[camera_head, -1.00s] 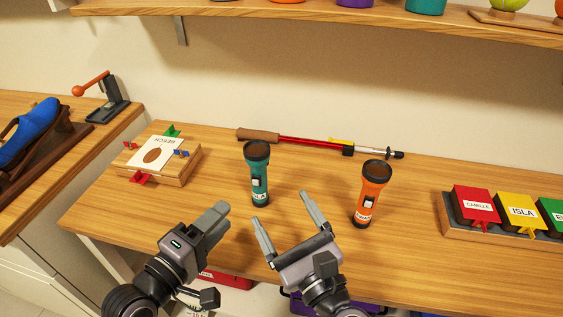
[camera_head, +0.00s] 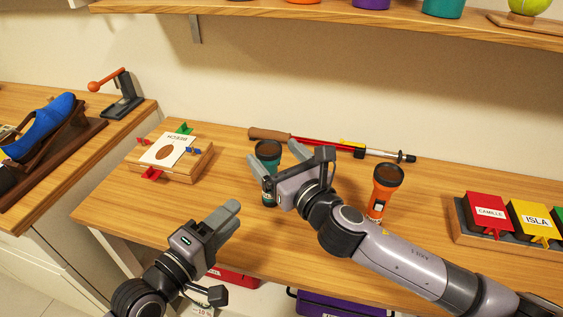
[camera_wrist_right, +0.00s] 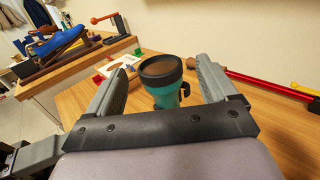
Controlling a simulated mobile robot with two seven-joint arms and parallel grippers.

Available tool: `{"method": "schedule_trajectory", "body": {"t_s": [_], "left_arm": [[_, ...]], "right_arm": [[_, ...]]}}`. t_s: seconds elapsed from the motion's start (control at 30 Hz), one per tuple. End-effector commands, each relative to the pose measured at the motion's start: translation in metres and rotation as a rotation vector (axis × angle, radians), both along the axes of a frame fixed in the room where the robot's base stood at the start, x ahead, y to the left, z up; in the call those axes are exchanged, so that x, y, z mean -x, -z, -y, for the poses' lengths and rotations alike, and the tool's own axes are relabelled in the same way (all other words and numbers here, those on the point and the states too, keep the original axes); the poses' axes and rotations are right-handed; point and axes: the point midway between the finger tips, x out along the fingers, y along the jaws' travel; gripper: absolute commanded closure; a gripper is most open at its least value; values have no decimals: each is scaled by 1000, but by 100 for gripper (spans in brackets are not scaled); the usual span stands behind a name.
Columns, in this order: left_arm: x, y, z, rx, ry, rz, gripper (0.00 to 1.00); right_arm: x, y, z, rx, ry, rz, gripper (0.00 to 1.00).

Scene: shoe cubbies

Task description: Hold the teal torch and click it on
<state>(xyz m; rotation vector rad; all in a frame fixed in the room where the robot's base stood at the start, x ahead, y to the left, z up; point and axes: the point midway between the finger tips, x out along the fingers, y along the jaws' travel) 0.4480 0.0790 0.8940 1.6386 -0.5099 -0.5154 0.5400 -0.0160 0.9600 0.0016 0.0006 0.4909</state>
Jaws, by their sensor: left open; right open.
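The teal torch (camera_head: 267,153) stands upright on the wooden bench, lens end up. My right gripper (camera_head: 284,158) is open at the torch, its fingers on either side of the upper part. In the right wrist view the teal torch (camera_wrist_right: 162,80) shows between the two open fingertips, and I cannot tell whether either touches it. The torch's lower body is partly hidden by my right gripper in the head view. My left gripper (camera_head: 226,222) is empty near the bench's front edge, below and left of the torch.
An orange torch (camera_head: 383,190) stands close to the right, beside my right arm. A red pole with a wooden handle (camera_head: 320,143) lies behind. A wooden board with a card (camera_head: 170,153) is left. Labelled boxes (camera_head: 489,212) stand at right. A shelf (camera_head: 330,22) hangs above.

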Motion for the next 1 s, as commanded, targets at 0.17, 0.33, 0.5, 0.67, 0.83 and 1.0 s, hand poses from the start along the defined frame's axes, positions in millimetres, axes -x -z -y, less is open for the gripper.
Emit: {"method": "schedule_trajectory", "body": {"t_s": [0.17, 0.33, 0.5, 0.67, 0.83, 1.0], "left_arm": [[0, 0, 0, 0, 0, 0, 57], [0, 0, 0, 0, 0, 0, 57], [0, 0, 0, 0, 0, 0, 57], [0, 0, 0, 0, 0, 0, 57], [0, 0, 0, 0, 0, 0, 57], [0, 0, 0, 0, 0, 0, 57]], "right_arm": [[-21, 0, -12, 0, 1, 1, 14], [-36, 0, -20, 1, 1, 0, 14], [-44, 0, -24, 1, 1, 2, 14], [-46, 0, -25, 1, 0, 2, 14], [-45, 0, -25, 2, 0, 1, 14], [-45, 0, -25, 2, 0, 1, 70]]}}
